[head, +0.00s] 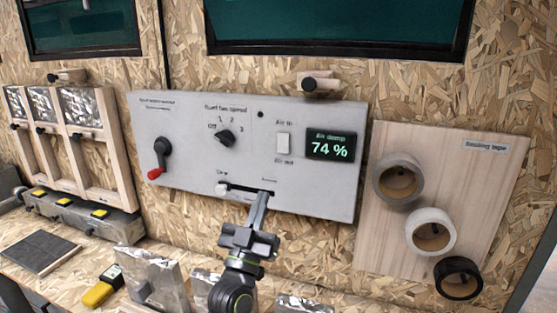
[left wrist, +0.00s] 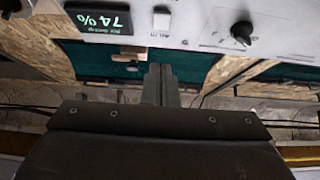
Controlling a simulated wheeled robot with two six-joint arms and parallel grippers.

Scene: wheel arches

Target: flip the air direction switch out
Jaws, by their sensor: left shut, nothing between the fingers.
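The air direction switch (head: 283,143) is a small white rocker on the grey control panel (head: 190,120), with "Air in" printed above it and "Air out" below. I cannot tell which end is pressed in. My left gripper (head: 263,195) is shut and empty, its fingers pointing up at the panel below the switch, over the lower slot. In the left wrist view the panel appears upside down. The switch (left wrist: 161,21) shows at the top, beyond the fingertips (left wrist: 156,70), with a gap in the picture between them. My right gripper is not in view.
Right of the switch is a display (head: 330,146) reading 74 %. Left of it are a black fan knob (head: 225,138) and a red-tipped lever (head: 158,165). A slider knob (head: 223,189) sits low on the panel. Tape rolls (head: 430,232) hang on a board at right.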

